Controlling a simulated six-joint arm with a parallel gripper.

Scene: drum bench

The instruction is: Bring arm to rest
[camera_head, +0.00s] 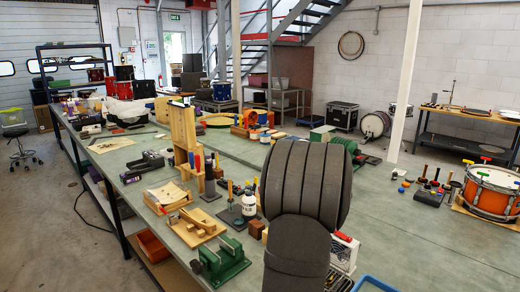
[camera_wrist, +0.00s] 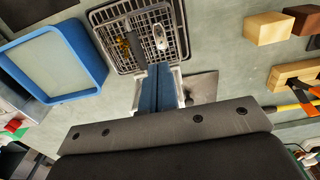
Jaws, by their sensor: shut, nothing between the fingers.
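My gripper (camera_wrist: 158,70) shows in the wrist view with its two blue fingers closed together and nothing between them. Its tips lie in front of the lower edge of a grey basket (camera_wrist: 104,48); I cannot tell the height between them. In the head view, my thick dark grey arm (camera_head: 305,185) rises over the front middle of the bench. My gripper is hidden in that view.
The basket holds small metal and brass parts. A blue tray (camera_wrist: 91,47) lies left of it; wooden blocks (camera_wrist: 268,29) lie right. On the green bench (camera_head: 420,235), a green vise (camera_head: 222,262) stands at the front and an orange drum (camera_head: 490,192) at right. Bare bench lies front right.

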